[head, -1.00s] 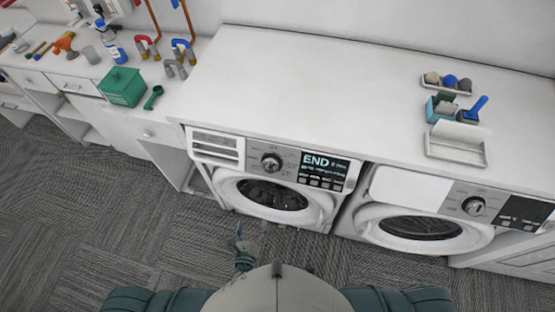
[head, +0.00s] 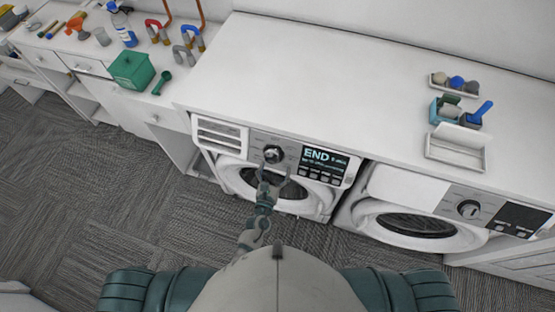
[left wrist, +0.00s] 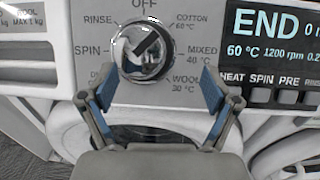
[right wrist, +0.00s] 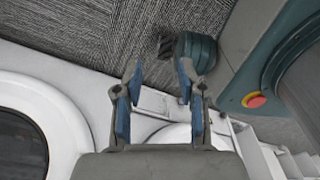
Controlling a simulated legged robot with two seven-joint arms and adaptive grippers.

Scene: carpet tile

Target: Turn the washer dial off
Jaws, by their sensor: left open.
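The washer (head: 325,198) on the left has a round silver dial (head: 273,154) on its panel, left of a display reading END. In the left wrist view the dial (left wrist: 145,50) has OFF printed above it. A dark diagonal mark on its face slants up to the right, towards the COTTON side. My left gripper (head: 274,172) is just below the dial in the head view. In the left wrist view its open, empty fingers (left wrist: 160,82) stand apart below and to either side of the dial. My right gripper (right wrist: 159,85) is open and empty, away from the dial.
A second machine (head: 380,187) with its own dial (head: 468,209) stands to the right. The white countertop (head: 300,75) holds small trays at right. A green box (head: 132,70) and tools sit on the left counter. Carpet (head: 90,200) is clear in front.

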